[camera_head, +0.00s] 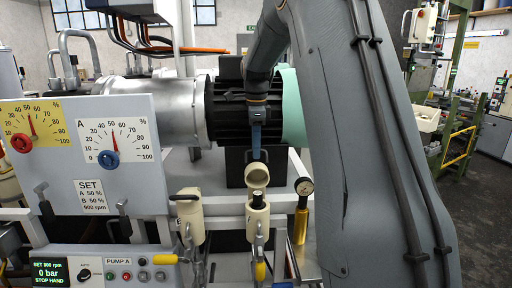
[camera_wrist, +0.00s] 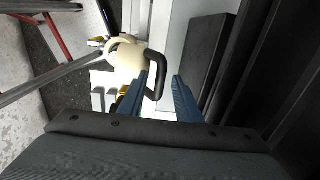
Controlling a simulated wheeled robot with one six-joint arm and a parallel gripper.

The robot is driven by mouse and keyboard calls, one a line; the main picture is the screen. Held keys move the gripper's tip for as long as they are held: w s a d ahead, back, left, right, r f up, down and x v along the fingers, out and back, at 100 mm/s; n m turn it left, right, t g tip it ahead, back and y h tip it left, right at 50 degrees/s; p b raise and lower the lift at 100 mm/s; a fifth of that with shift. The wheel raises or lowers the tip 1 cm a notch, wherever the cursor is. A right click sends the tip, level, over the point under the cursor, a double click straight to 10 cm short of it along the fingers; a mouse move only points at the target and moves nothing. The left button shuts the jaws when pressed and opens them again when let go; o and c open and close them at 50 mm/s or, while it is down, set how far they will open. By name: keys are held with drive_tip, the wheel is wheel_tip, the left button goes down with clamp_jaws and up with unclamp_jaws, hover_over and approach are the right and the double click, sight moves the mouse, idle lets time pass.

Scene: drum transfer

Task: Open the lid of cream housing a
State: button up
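Two cream housings stand at the front of the frame in the head view, a left one (camera_head: 189,218) and a right one (camera_head: 257,220). I cannot read which is marked a. The right housing's cream lid (camera_head: 257,173) stands tilted up, its round inside facing the camera, above a dark opening. My gripper (camera_head: 257,157), with blue fingers, points down right at this lid. In the wrist view my gripper (camera_wrist: 160,80) has its fingers apart, with a black loop handle (camera_wrist: 157,78) at the left finger, beside the cream lid (camera_wrist: 126,55). Whether they touch is unclear.
A panel with two dials (camera_head: 85,140) stands at the left. A brass gauge (camera_head: 302,210) is close right of the right housing. A silver drum (camera_head: 170,105) and black motor (camera_head: 232,105) lie behind. Yellow-tipped levers (camera_head: 261,270) hang below the housings.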

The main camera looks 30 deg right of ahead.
drive_tip(key=r+b, duration=0.1)
drive_tip(key=r, duration=0.4)
drive_tip(key=r+b, duration=0.1)
drive_tip(key=r, duration=0.2)
drive_tip(key=shift+s+a+b, duration=0.1)
drive_tip(key=shift+s+b, duration=0.15)
drive_tip(key=shift+b, duration=0.05)
idle(0.3)
